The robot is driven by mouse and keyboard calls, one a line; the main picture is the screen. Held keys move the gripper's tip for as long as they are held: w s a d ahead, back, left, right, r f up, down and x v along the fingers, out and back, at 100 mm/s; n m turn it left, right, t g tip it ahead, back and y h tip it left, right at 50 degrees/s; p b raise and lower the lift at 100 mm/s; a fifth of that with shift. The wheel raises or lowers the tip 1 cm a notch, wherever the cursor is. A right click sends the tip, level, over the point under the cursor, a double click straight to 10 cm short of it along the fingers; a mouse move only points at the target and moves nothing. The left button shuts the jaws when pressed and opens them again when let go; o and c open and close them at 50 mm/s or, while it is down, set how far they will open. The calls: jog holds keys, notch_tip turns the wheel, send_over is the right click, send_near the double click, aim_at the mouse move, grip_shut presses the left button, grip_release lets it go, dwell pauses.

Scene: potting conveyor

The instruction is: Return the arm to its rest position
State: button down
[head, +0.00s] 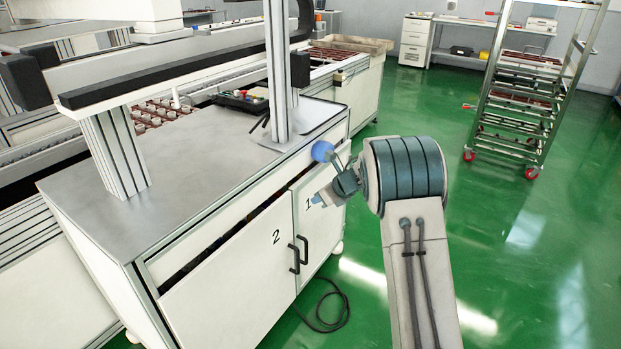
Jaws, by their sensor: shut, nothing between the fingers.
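My arm rises from the bottom of the head view and bends at a large grey-teal joint. Its small end with my gripper (317,200) points left, close to the front of the white cabinet (205,290) near door 1 (322,215). The gripper is shut and empty; its fingers are small and partly hidden by the wrist. I cannot tell whether it touches the door. A blue ball (322,151) shows just above the wrist.
Doors 1 and 2 have black handles (299,254) and look closed; a dark gap shows above door 2. A black cable (328,308) lies on the green floor. A wheeled rack (520,110) stands at the back right. The floor right of my arm is clear.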

jog(key=d+r+m+t+h+p, duration=0.1)
jog(key=d+r+m+t+p, duration=0.15)
jog(key=r+m, duration=0.35)
jog(key=d+r+m+t+h+p, duration=0.1)
jog(key=d+r+m+t, duration=0.2)
jog(key=r, duration=0.5)
jog(key=s+d+r+m+h+p, duration=0.3)
jog(key=s+d+r+m+h, duration=0.45)
jog(key=m, duration=0.85)
jog(key=s+m+g+y+p, duration=0.1)
jog(key=s+m+g, duration=0.3)
jog(key=s+m, duration=0.6)
jog(key=s+a+r+m+g+y+p, duration=0.1)
jog(key=s+m+g+p, duration=0.3)
jog(key=s+m, duration=0.7)
jog(key=s, duration=1.4)
jog(key=shift+a+r+y, duration=0.15)
jog(key=shift+a+y, duration=0.1)
jog(key=shift+y, duration=0.1)
jog(key=shift+s+g, duration=0.1)
jog(key=shift+g, duration=0.15)
